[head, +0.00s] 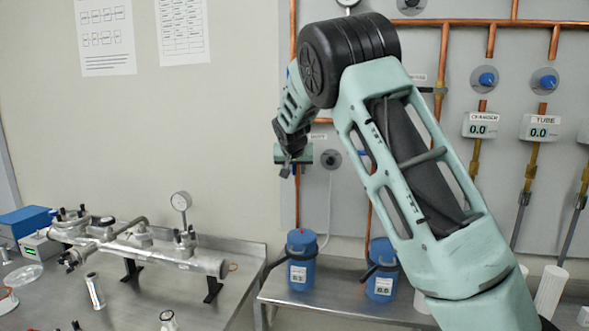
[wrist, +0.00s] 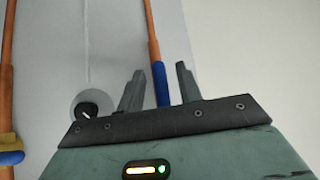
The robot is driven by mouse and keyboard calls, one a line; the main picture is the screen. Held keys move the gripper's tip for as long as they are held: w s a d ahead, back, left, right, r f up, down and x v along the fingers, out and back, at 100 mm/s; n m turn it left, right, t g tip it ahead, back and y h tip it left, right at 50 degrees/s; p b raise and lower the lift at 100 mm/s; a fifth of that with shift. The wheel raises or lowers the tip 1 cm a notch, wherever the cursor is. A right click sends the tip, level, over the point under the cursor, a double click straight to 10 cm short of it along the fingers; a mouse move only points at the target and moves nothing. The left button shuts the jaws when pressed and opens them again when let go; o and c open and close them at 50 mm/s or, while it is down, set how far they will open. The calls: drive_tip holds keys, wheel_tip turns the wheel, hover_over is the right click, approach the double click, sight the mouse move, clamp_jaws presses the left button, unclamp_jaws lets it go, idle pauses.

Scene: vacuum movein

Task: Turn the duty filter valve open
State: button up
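In the wrist view my gripper (wrist: 160,85) has its two grey fingers apart, with nothing touching them that I can see. Behind and between them, a blue handle (wrist: 161,84) runs in line with a copper pipe (wrist: 150,30); its lower end is hidden by my gripper. No label shows there, so I cannot tell if this is the duty filter valve. In the head view my gripper (head: 287,165) is at the wall panel, in front of a copper pipe near the left edge. My arm and gripper hide the valve there.
A yellow valve body (wrist: 8,140) with a blue handle (wrist: 10,158) is at the wrist view's left, near a black knob (wrist: 88,110). Blue canisters (head: 301,262) stand on a steel bench below. A metal manifold (head: 140,243) is at left. CHAMBER (head: 480,125) and TUBE (head: 540,127) gauges are at right.

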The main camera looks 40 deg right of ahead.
drive_tip(key=b+v, duration=0.4)
drive_tip(key=v, duration=1.3)
drive_tip(key=shift+s, duration=0.2)
drive_tip(key=shift+r, duration=0.15)
drive_tip(key=s+a+f+n+g+y, duration=0.1)
drive_tip(key=s+a+f+n+y, duration=0.15)
drive_tip(key=a+f, duration=0.4)
drive_tip(key=s+a+f+n+g+y, duration=0.15)
drive_tip(key=s+a+f, duration=0.25)
drive_tip(key=a, duration=0.5)
drive_tip(key=s+a+f+n+y, duration=0.25)
drive_tip(key=s+a+f, duration=0.2)
drive_tip(key=a, duration=0.35)
drive_tip(key=s+a+f+n+g, duration=0.1)
drive_tip(key=s+a+f+n, duration=0.2)
drive_tip(key=s, duration=0.5)
drive_tip(key=s+a+f+n+g, duration=0.1)
drive_tip(key=s+a+f+n, duration=0.2)
drive_tip(key=s, duration=0.6)
drive_tip(key=s+a+f+n+g, duration=0.2)
drive_tip(key=s+a+f+n, duration=0.1)
drive_tip(key=s+f, duration=0.3)
drive_tip(key=shift+s+a, duration=0.4)
drive_tip(key=shift+s, duration=0.8)
